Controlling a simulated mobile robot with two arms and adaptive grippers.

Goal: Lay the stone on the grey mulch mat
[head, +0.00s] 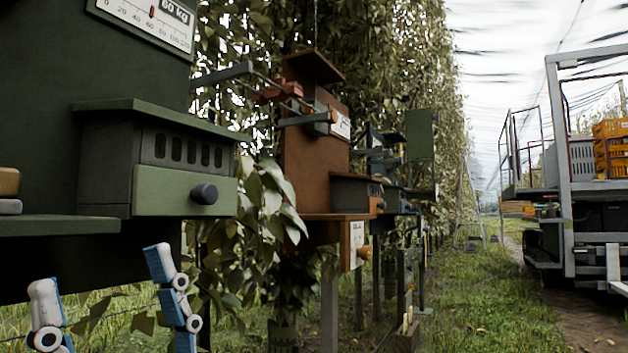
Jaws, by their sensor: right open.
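My right gripper (100,267) is at the bottom left, its two blue-and-white fingers spread wide apart. It is open, with nothing between the fingers. It is below the shelf of the dark green station. I cannot make out the stone or the grey mulch mat in this view. My left gripper is not in view.
The dark green station has a shelf (60,226), a drawer (170,190) with a dark knob and a scale dial (150,18). A tan block (8,181) lies at the left edge. A brown station (308,165) stands beyond. Grass (490,300) lies clear before a trailer (560,190).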

